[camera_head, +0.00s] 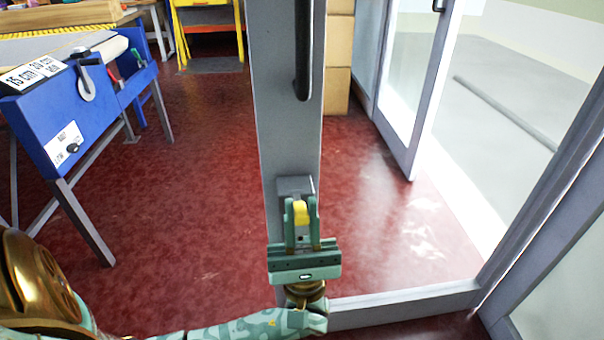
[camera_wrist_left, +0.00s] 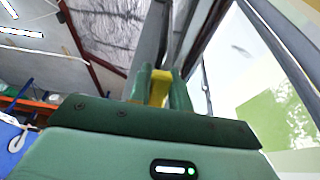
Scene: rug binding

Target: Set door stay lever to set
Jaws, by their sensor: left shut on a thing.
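The door stay lever (camera_head: 300,212) has a yellow end and sits on a grey housing (camera_head: 295,184) low on the grey door frame edge (camera_head: 288,120). My left gripper (camera_head: 302,224) is shut on the lever, with its two green fingers on either side of the yellow part. In the left wrist view the yellow lever (camera_wrist_left: 159,88) shows between the green fingers (camera_wrist_left: 160,90). Any marking for the lever's positions is hidden or too small to read. My right gripper is in neither view.
A black door handle (camera_head: 304,50) stands above on the same door. A blue machine bench (camera_head: 75,110) stands at left. Cardboard boxes (camera_head: 338,65) are stacked behind the door. A second glazed door (camera_head: 408,90) stands at right. The red floor (camera_head: 180,190) between bench and door is clear.

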